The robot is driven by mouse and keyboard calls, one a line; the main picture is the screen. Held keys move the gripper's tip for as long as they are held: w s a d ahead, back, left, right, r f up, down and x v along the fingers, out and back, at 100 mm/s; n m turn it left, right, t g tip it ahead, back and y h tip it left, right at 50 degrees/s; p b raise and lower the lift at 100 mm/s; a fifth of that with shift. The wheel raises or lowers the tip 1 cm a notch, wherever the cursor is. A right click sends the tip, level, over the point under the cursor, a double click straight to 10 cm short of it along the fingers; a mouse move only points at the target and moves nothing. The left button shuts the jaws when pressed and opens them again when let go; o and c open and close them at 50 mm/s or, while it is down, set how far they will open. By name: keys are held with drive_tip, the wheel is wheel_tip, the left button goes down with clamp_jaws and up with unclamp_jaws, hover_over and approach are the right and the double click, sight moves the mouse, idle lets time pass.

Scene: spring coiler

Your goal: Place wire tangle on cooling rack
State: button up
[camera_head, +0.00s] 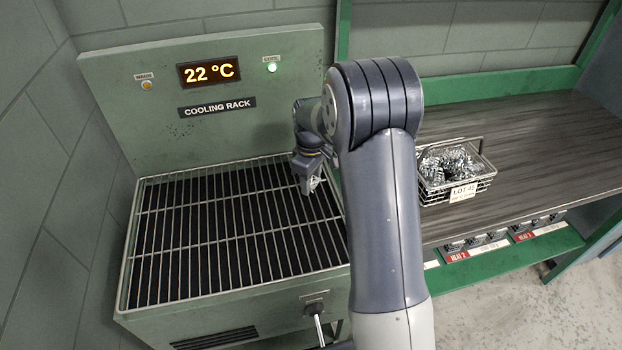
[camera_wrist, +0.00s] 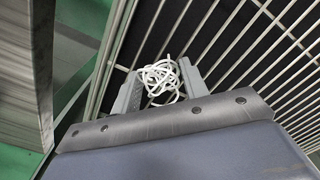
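The cooling rack (camera_head: 180,229) is a green bench with a wire grid top over dark slats, under a panel that reads 22 °C. My gripper (camera_head: 309,184) is over the right part of the grid, pointing down. In the wrist view my gripper (camera_wrist: 160,85) has a pale wire tangle (camera_wrist: 160,77) between its two grey fingers and appears shut on it. The tangle lies inside the rack's edge rail in that view. I cannot tell whether it touches the grid. In the head view the tangle is too small to make out clearly.
A wire basket (camera_head: 456,172) of metal coils, tagged LOT 45, stands on the dark workbench (camera_head: 540,130) to the right. A lever (camera_head: 315,318) sticks out from the rack's front. The left and middle of the grid are clear.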

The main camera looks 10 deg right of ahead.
drive_tip(key=o, duration=0.4)
drive_tip(key=shift+c, duration=0.2)
wheel_tip(320, 180, up, 12)
drive_tip(key=shift+r+p, duration=0.15)
drive_tip(key=shift+p, duration=0.15)
